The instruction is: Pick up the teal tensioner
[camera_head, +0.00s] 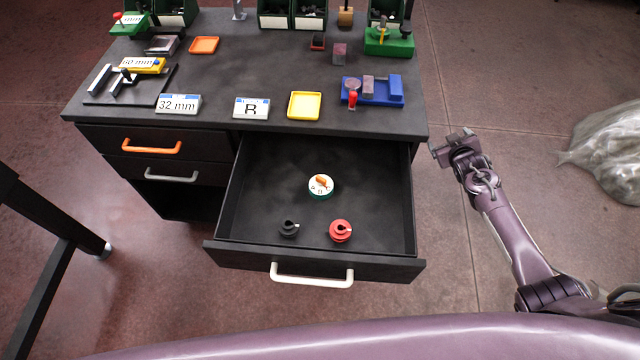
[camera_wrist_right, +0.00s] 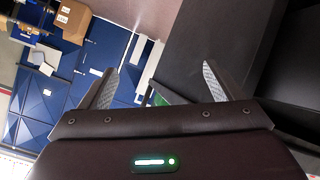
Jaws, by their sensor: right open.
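The teal tensioner (camera_head: 320,190) lies in the open drawer (camera_head: 380,240), near its middle. It is a small round piece with a teal rim, a white marked top and an orange part on it. My right gripper (camera_head: 453,142) is to the right of the drawer, beside the table's right edge, apart from the tensioner. In the right wrist view its two fingers (camera_wrist_right: 160,80) are spread with nothing between them. The tensioner does not show in that view. My left gripper is in neither view.
A black piece (camera_head: 288,229) and a red piece (camera_head: 340,231) lie near the drawer's front wall. The drawer has a white handle (camera_head: 312,279). Above it, the tabletop (camera_head: 250,72) holds a yellow tray (camera_head: 304,105), a blue fixture (camera_head: 373,91) and label plates.

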